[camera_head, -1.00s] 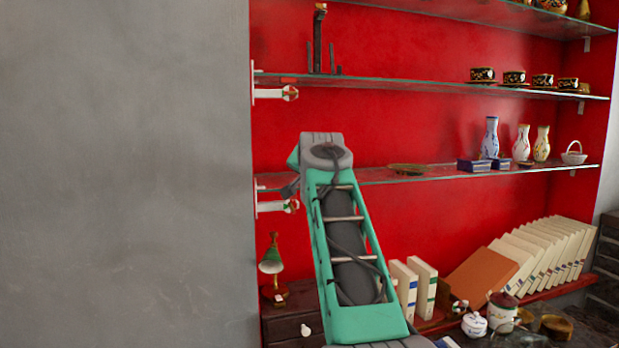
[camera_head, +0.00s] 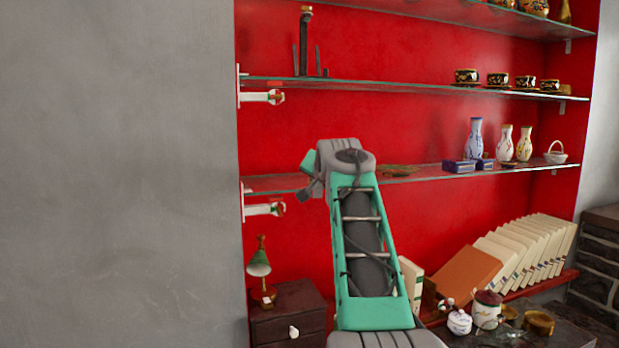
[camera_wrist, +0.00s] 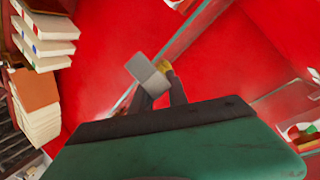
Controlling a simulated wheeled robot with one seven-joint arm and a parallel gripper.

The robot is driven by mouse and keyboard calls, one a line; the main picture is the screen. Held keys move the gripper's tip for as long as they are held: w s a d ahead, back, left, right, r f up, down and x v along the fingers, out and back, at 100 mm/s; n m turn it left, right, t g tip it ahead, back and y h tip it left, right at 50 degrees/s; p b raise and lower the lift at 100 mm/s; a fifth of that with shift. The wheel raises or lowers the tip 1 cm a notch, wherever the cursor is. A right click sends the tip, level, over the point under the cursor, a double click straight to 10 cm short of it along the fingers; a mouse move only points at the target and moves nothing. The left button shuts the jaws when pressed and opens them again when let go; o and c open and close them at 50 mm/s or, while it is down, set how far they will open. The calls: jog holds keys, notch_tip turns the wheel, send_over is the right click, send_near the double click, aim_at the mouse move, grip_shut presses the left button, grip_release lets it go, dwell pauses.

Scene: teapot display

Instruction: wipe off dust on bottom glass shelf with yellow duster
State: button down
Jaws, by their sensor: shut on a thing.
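The bottom glass shelf (camera_head: 430,177) runs across the red alcove in the head view, partly behind my arm. It also shows as a slanting pale edge in the wrist view (camera_wrist: 198,27). My gripper (camera_wrist: 157,90) is at the middle of the wrist view, its dark fingers beside a grey block. A small yellow part of the duster (camera_wrist: 173,79) shows at the fingers, close to the glass edge; the rest is hidden. I cannot tell whether the duster touches the glass. In the head view my arm hides the gripper. I cannot make out dust.
A shallow dish (camera_head: 398,171), blue boxes (camera_head: 459,166), vases (camera_head: 475,140) and a white basket (camera_head: 556,153) stand on this shelf. Books (camera_head: 530,250) lean below.

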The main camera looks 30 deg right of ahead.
jog(key=shift+s+d+p, duration=1.05)
jog(key=shift+d+p, duration=1.2)
jog(key=shift+d, duration=1.75)
jog(key=w+a+b, duration=0.3)
jog(key=a+b, duration=0.1)
jog(key=a, duration=1)
jog(key=shift+w, duration=0.35)
notch_tip(320, 180, up, 6)
jog(key=p, duration=0.5)
notch_tip(320, 180, up, 3)
jog(key=p, duration=0.2)
jog(key=shift+p, duration=0.35)
